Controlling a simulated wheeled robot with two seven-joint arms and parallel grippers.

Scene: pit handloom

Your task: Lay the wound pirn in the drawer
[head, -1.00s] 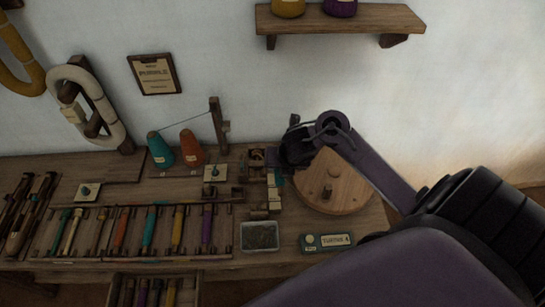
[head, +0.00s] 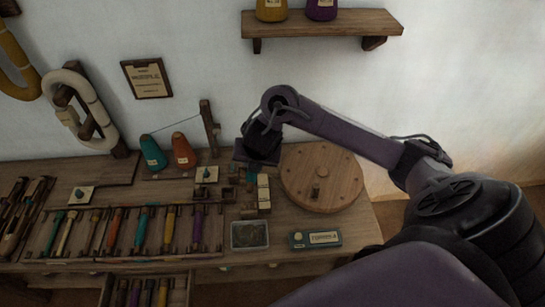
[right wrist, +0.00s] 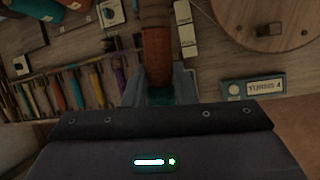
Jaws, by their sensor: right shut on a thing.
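My right gripper (head: 258,148) is over the back of the bench, left of the round wooden disc, seen from above in the head view. In the right wrist view its fingers (right wrist: 159,88) are shut on a long rounded thing with an orange-red middle, which looks like the wound pirn (right wrist: 156,52). Teal shows between the fingers; the pirn's far end runs out of the frame. The drawer (head: 188,288) is open at the bottom of the head view, with several pirns in it and its front cut off. My left gripper is not in view.
A rack of colourful pirns (head: 120,262) lies along the bench front, behind the drawer. Teal (head: 153,152) and orange (head: 183,150) cones stand at the back. A grey tray (head: 249,248), a labelled teal box (head: 316,239) and the disc (head: 322,195) stand to the right.

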